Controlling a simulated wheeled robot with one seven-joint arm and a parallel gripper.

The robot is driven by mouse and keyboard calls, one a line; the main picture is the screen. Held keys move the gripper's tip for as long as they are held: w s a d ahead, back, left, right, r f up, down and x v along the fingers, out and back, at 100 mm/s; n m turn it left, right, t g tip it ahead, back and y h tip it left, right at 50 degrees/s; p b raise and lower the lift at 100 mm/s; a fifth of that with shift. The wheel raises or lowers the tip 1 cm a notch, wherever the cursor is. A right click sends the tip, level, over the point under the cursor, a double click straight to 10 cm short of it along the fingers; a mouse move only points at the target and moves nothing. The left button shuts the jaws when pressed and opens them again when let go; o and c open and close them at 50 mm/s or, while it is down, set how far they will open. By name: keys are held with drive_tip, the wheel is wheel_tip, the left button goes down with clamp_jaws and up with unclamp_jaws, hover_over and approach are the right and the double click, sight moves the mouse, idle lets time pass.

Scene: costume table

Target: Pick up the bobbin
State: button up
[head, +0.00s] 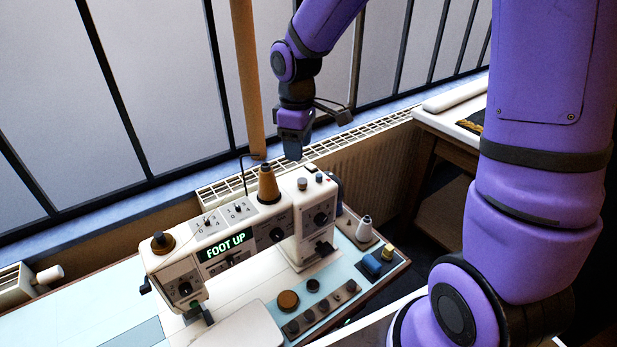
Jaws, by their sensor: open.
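My gripper (293,150) is open and empty. It points down in the air, behind and above the sewing machine (240,238), near the tan thread cone (268,186) on the machine's top. I cannot tell for sure which small thing is the bobbin. On the pale blue table top in front of the machine lie a round brown piece (288,301) and a smaller dark round piece (313,285). A dark strip with several round pieces (321,308) lies along the front edge. A blue spool-like piece (372,265) lies farther right. My gripper is well away from all of these.
The machine's display reads "FOOT UP". A white cone (364,229) stands to its right, with a small yellow piece (388,252) nearby. A radiator (345,150) and barred windows are behind. A wooden side table (440,125) stands at the right. The table's left part is clear.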

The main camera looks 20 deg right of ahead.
sight(300, 180)
wheel_tip(300, 180, down, 9)
drive_tip(key=shift+s, duration=0.15)
idle(0.4)
drive_tip(key=shift+c, duration=0.5)
clamp_jaws()
